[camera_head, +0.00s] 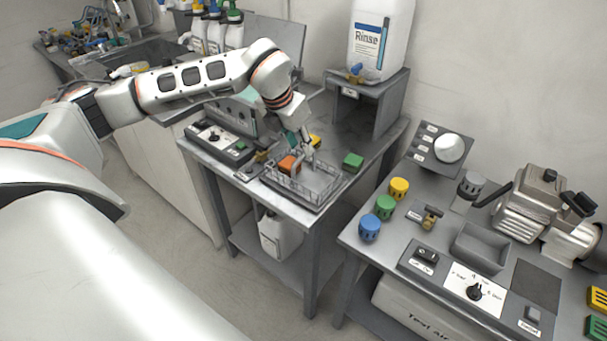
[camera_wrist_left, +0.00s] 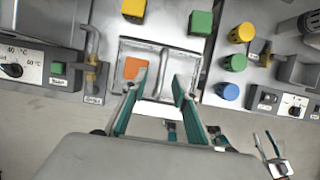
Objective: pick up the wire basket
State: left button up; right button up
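The wire basket (camera_head: 325,190) is a shallow, clear-grey rectangular tray of wire on the steel table in the middle of the head view. An orange block (camera_head: 288,165) lies in its left part. My left gripper (camera_head: 308,152) is over the basket, pointing down. I cannot tell whether the fingertips touch the rim. A small gripper-like shape (camera_wrist_left: 277,158) at the lower right of the wrist view may be my right gripper; its opening is unclear.
A green block (camera_head: 353,162) lies right of the basket and a yellow block (camera_head: 315,141) behind it. A control box (camera_head: 218,143) stands to the left, a stand with a rinse canister (camera_head: 381,38) behind. Beyond a gap, the right table holds coloured caps and a grey tray (camera_head: 480,248).

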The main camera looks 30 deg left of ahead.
aim_at(304, 156)
pick_arm(q)
jog(key=x, duration=0.5)
jog(key=shift+s+d+f, duration=0.1)
jog(key=shift+s+f, duration=0.05)
jog(key=shift+f, duration=0.15)
jog(key=shift+r, duration=0.1)
grip_shut()
